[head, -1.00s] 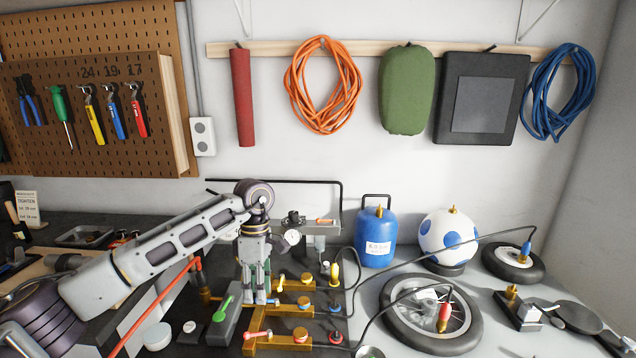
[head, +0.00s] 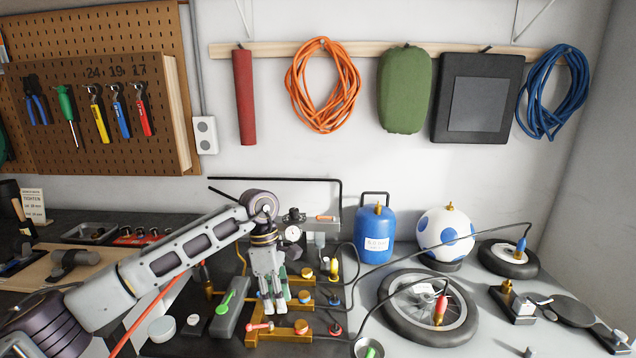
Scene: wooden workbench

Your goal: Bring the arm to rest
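My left arm (head: 175,258) reaches in from the lower left, over the bench. My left gripper (head: 273,309) hangs at its end with the fingers pointing down. The fingertips are close together over the brass manifold (head: 290,335) with small coloured valve levers; I cannot tell whether they touch it or are fully shut. Nothing is clearly seen held in them. Part of the manifold is hidden behind the fingers. My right gripper is not in view.
A green-handled lever (head: 223,302) is left of the gripper. An orange hose runs under my arm. Tools hang on the pegboard (head: 80,155).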

